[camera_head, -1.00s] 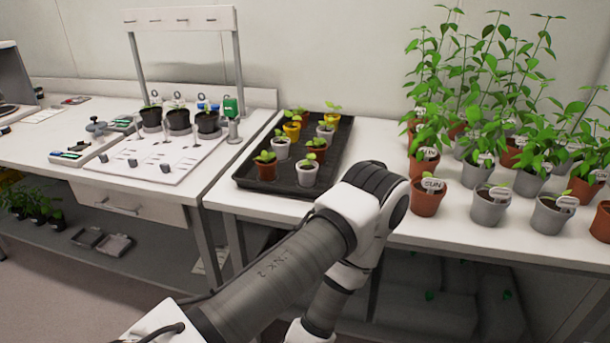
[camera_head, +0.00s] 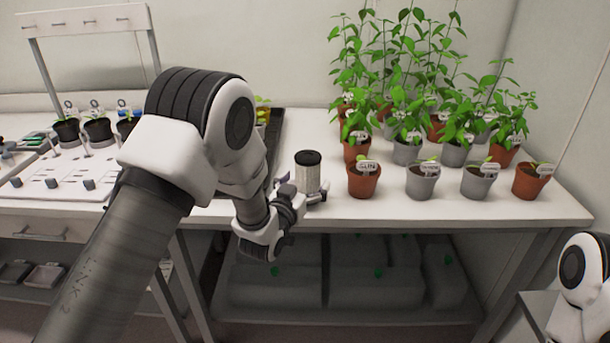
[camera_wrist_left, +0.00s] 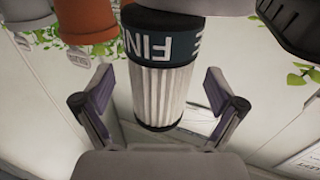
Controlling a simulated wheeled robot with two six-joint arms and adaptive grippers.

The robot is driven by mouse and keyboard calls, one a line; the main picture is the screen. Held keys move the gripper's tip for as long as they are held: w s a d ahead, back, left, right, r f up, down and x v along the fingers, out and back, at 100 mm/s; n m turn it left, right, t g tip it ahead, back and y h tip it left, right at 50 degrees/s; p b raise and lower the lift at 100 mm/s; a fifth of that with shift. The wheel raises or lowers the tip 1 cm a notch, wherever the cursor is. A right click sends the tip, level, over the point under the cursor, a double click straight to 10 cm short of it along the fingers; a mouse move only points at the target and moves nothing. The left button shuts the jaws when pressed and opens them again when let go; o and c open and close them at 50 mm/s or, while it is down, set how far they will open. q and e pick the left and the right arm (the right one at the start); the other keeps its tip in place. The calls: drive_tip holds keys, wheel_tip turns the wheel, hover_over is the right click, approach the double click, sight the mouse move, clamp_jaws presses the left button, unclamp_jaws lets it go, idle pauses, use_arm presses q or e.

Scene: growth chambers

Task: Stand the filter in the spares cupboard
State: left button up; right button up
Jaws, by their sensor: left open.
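The filter (camera_head: 307,176) is a pale pleated cylinder with a dark top. It stands upright on the white bench, left of the front row of pots. My left gripper (camera_head: 301,193) is at the filter, low and close to the bench front. In the left wrist view, the filter (camera_wrist_left: 161,92) shows between the two spread fingers, with a gap on each side and a dark band lettered "FIN". The left gripper is open and empty. My right gripper is out of view. I cannot make out the spares cupboard in these frames.
Potted plants (camera_head: 364,181) crowd the bench right of the filter. A black tray (camera_head: 274,135) is partly hidden behind my left arm. Grey lidded bins (camera_head: 375,289) fill the shelf below. The bench's front right strip (camera_head: 460,210) is clear.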

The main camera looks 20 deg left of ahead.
use_arm(q)
drive_tip(key=shift+w, duration=0.9)
drive_tip(key=c, duration=1.5)
drive_tip(key=shift+r, duration=0.1)
